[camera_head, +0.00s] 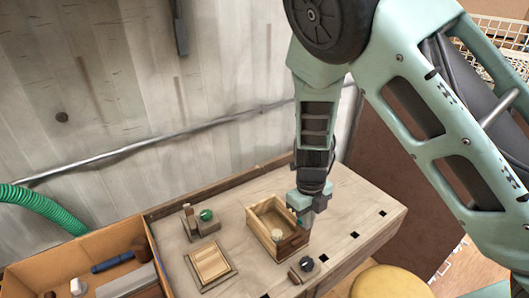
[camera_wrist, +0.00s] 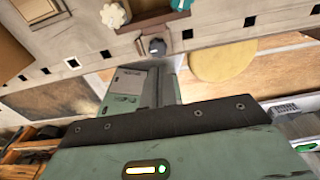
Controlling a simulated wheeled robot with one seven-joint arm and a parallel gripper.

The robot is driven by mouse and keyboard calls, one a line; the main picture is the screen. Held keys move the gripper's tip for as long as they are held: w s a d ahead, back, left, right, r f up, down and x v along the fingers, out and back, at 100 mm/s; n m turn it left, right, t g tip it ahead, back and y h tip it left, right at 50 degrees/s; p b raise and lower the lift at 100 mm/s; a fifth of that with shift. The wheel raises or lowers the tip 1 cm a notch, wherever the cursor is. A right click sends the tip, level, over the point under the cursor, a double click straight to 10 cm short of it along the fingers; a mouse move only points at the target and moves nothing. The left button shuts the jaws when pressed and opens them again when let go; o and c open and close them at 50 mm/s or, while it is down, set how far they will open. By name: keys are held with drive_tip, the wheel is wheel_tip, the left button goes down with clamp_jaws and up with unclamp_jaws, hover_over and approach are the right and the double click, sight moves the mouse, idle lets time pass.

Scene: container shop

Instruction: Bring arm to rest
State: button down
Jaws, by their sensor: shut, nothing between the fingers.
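My arm reaches down from the top of the head view, with my gripper (camera_head: 303,219) low over the right end of a wooden box (camera_head: 262,208) on the workbench. My gripper is shut with nothing in it. Its tips are partly hidden in the head view, and I cannot tell whether they touch the box. In the wrist view the gripper (camera_wrist: 152,72) points toward the bench edge, near a dark knob (camera_wrist: 156,46).
On the bench (camera_head: 350,205) are a small block with a green knob (camera_head: 206,215), a framed wooden panel (camera_head: 210,263) and a dark knob on a block (camera_head: 306,264). A cardboard box of tools (camera_head: 150,245) stands left. A yellow round seat (camera_head: 390,283) is in front.

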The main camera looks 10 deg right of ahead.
drive_tip(key=s+a+r+n+y+b, duration=0.2)
drive_tip(key=s+a+r+n, duration=0.8)
drive_tip(key=n, duration=0.8)
drive_tip(key=s+d+r+n+b, duration=0.1)
drive_tip(key=s+r+n, duration=0.2)
drive_tip(key=s+n, duration=0.3)
drive_tip(key=s+d+r+n+t+h, duration=0.1)
drive_tip(key=s+n, duration=0.5)
drive_tip(key=n, duration=0.9)
drive_tip(key=shift+d+r+b, duration=0.4)
drive_tip(key=shift+d+r, duration=0.3)
drive_tip(key=shift+r, duration=0.2)
drive_tip(key=shift+w, duration=0.1)
